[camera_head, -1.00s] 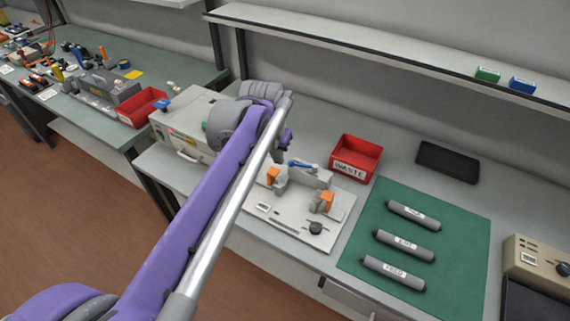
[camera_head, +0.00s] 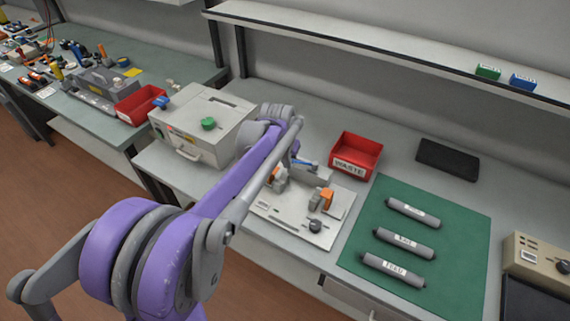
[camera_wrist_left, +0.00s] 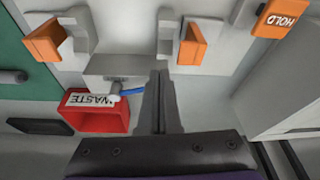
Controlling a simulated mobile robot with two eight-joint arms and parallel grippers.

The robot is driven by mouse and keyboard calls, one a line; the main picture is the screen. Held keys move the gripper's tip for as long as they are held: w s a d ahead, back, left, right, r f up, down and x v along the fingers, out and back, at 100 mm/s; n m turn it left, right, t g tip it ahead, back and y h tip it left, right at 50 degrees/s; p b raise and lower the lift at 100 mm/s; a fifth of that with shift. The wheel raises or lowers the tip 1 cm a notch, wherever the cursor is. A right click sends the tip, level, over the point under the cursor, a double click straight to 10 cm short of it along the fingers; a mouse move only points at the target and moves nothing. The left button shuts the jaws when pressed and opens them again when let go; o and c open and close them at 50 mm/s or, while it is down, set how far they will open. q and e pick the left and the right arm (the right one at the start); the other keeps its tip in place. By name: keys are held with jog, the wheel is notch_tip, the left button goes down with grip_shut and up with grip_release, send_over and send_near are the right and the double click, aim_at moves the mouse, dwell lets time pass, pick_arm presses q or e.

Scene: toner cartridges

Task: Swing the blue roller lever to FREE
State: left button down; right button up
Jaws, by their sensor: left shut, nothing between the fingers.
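The blue lever (camera_head: 309,164) stands at the back of the light grey fixture plate (camera_head: 318,235), partly hidden by my left wrist in the head view. In the left wrist view the blue lever (camera_wrist_left: 132,92) points sideways from a grey block (camera_wrist_left: 118,68), close beside my fingers; I cannot tell whether they touch it. My left gripper (camera_wrist_left: 158,76) is shut and empty, its fingers reaching over the fixture's back edge. In the head view my left gripper (camera_head: 291,159) is mostly hidden behind its wrist. No FREE label can be read. My right gripper is not in view.
A red WASTE bin (camera_head: 356,157) stands right behind the fixture. A grey box with a green knob (camera_head: 208,124) is to its left. Orange clips (camera_head: 326,198) rise from the plate. A green mat (camera_head: 455,215) holds three grey rollers. An orange HOLD tag (camera_wrist_left: 281,18) shows at the wrist view's edge.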

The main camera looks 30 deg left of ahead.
pick_arm(q)
jog(key=shift+w+a, duration=0.55)
jog(key=shift+w, duration=0.2)
jog(key=shift+s+d, duration=0.15)
jog(key=shift+s+d, duration=0.45)
jog(key=shift+s, duration=0.05)
jog(key=shift+s, duration=0.15)
